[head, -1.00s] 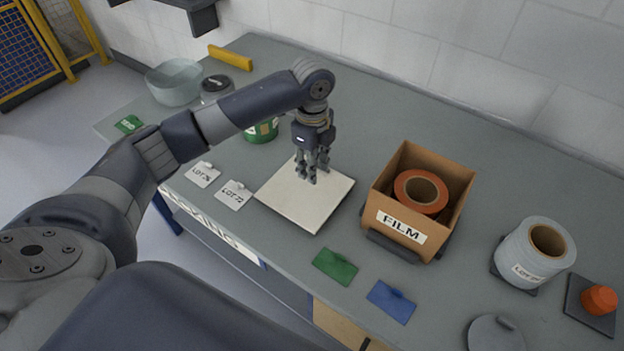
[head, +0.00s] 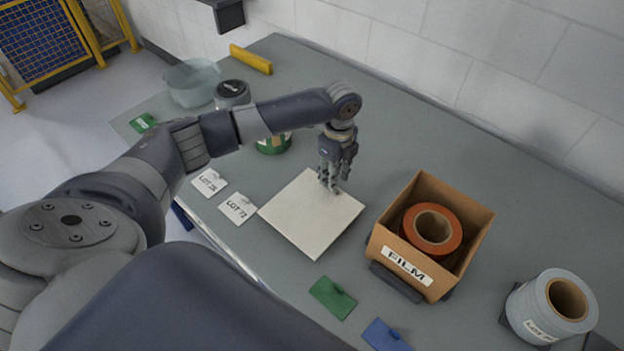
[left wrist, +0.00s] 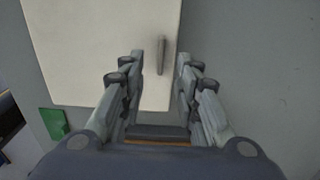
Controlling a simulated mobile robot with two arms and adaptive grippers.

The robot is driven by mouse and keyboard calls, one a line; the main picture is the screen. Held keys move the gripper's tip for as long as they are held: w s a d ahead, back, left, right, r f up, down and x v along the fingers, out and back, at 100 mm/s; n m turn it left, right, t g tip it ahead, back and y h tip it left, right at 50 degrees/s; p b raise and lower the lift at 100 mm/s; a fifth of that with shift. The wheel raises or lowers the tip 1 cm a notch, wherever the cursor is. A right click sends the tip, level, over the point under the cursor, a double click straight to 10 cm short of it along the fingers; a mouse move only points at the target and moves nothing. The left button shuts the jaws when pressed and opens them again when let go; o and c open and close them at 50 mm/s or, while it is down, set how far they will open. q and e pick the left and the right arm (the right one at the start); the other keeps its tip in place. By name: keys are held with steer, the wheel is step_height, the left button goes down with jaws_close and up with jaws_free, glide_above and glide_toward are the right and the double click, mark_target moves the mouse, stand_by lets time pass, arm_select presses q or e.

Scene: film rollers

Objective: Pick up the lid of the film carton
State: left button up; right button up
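The lid is a flat cream-white square panel (head: 310,218) lying on the grey bench, left of the film carton (head: 412,270). The carton is brown, open at the top, labelled FILM, with an orange film roll (head: 433,228) inside. My left gripper (head: 335,186) points down over the lid's far right edge. In the left wrist view, the lid (left wrist: 88,50) has a thin raised handle (left wrist: 161,56) near its edge. The open fingers (left wrist: 161,66) show on either side of the handle; the gap in height is unclear. My right gripper is out of view.
Label cards (head: 238,208) lie left of the lid. A green tag (head: 332,297) and a blue tag (head: 386,335) lie in front. A grey roll (head: 552,308) stands right of the carton. Bench behind the carton is clear.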

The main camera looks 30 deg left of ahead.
arm_select(q)
step_height(320, 180, down, 4)
steer(key=shift+p, duration=0.4)
steer(key=c, duration=0.6)
jaws_close()
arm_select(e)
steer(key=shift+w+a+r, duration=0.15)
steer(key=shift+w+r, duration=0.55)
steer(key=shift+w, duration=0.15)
arm_select(q)
steer(key=shift+w, duration=0.1)
